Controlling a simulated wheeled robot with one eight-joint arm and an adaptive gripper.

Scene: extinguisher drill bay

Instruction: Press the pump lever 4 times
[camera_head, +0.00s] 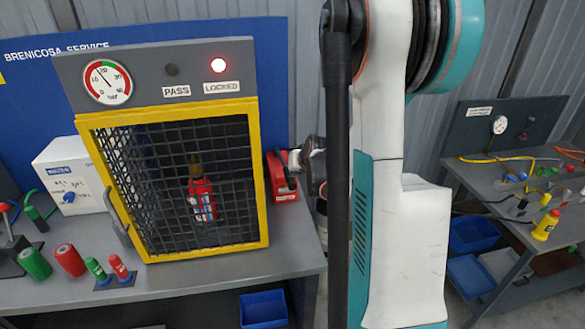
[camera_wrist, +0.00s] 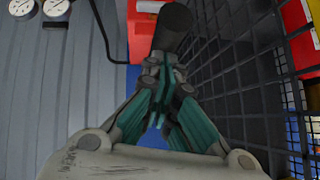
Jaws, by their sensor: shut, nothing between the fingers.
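The red pump unit (camera_head: 279,178) stands on the bench at the right side of the yellow-framed cage. It also shows at the top of the wrist view (camera_wrist: 141,35). A dark cylindrical grip, apparently the pump lever's end (camera_wrist: 173,27), lies just beyond my fingertips in the wrist view. My gripper (camera_head: 291,160) is at the pump, partly hidden behind my arm. In the wrist view my gripper (camera_wrist: 163,75) is shut and empty, its fingertips close to the dark grip. I cannot tell whether they touch it. The lever's angle is hidden in the head view.
The cage (camera_head: 258,200) holds a red extinguisher (camera_head: 201,198). Above it, the pressure gauge (camera_head: 107,82) has its needle between 10 and 20, and the LOCKED lamp (camera_head: 218,65) glows red. The cage mesh (camera_wrist: 245,85) runs close along my gripper's right side in the wrist view.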

